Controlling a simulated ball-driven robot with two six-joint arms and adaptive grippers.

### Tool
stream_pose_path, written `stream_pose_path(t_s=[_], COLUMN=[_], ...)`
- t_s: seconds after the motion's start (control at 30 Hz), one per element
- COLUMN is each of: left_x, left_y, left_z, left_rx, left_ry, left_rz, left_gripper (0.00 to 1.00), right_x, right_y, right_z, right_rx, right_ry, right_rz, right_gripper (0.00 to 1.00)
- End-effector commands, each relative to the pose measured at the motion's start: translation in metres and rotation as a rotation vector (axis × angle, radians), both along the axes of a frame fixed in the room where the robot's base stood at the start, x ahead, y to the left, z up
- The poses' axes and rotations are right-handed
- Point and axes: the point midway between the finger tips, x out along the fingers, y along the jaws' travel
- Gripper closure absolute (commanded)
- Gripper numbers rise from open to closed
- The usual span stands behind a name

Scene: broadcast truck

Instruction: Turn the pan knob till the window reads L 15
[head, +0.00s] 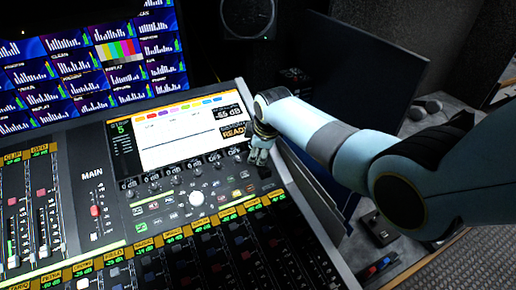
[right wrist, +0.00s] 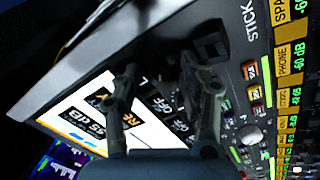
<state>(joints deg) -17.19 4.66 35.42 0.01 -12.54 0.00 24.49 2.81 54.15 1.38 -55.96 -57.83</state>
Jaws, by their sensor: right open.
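My right gripper (head: 262,152) is over the right end of the mixing console, beside the lower right corner of its screen. In the right wrist view its two fingers (right wrist: 158,78) are apart, with console panel and screen edge between and beyond them. A row of small dark knobs (head: 176,181) runs below the screen, each with a small readout. I cannot tell which is the pan knob; the fingers may hide it. My left gripper is not in view.
The console screen (head: 180,135) shows a white panel, with -65 dB and READY windows (head: 233,131) at its right. A white trackball (head: 197,198) and lit buttons lie below the knobs. Faders (head: 95,211) fill the left and front. A monitor wall (head: 90,65) stands behind.

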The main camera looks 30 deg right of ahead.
Motion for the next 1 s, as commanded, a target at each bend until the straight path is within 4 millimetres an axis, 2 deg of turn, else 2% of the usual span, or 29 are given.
stream_pose_path(t_s=[0.13, 0.27, 0.7, 0.8, 1.0], left_x=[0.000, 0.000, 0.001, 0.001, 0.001], left_y=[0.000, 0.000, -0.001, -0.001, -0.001], left_z=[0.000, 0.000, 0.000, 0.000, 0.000], left_rx=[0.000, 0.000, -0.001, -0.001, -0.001], left_ry=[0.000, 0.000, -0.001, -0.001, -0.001], left_rz=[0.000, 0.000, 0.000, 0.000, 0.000], left_gripper=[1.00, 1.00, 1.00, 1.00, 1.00], right_x=[-0.002, -0.008, -0.040, -0.044, -0.046], right_y=[0.000, 0.000, 0.003, 0.004, 0.004], right_z=[0.007, 0.022, 0.097, 0.106, 0.111], right_rx=[-0.001, -0.001, -0.001, -0.001, 0.000], right_ry=[-0.003, -0.004, -0.002, -0.001, 0.000], right_rz=[0.000, 0.000, 0.001, 0.001, 0.000], right_gripper=[0.58, 0.58, 0.58, 0.58, 0.58])
